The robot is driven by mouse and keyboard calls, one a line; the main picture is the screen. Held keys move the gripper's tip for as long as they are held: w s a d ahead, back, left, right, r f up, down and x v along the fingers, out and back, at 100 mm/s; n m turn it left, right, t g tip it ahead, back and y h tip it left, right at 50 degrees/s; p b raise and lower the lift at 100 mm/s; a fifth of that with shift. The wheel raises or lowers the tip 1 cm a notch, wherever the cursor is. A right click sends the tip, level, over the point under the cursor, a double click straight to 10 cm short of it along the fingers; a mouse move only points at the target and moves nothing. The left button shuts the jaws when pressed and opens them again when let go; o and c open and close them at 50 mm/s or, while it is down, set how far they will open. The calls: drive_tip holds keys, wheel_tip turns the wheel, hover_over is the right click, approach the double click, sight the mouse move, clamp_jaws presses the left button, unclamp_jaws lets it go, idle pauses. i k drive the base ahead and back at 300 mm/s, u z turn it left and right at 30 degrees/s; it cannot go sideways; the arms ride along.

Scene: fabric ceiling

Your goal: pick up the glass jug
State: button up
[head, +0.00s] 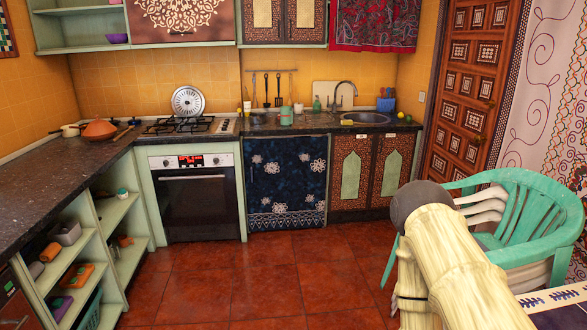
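I cannot pick out a glass jug with certainty. A small, dim, glassy-looking object (259,118) stands on the back counter between the stove and a pale green jar (286,116); it is too small to tell what it is. My gripper is not in view.
A dark counter (60,165) runs along the left above open green shelves. A gas hob stands over an oven (195,190). A sink (367,117) is at the back right. Green plastic chairs (525,205) and a bamboo-like frame (450,255) block the right foreground. The red tiled floor (270,275) is clear mid-room.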

sight(286, 112)
drive_tip(key=u, duration=0.05)
drive_tip(key=i, duration=3.2)
drive_tip(key=u, duration=0.45)
drive_tip(key=i, duration=1.15)
drive_tip(key=u, duration=0.15)
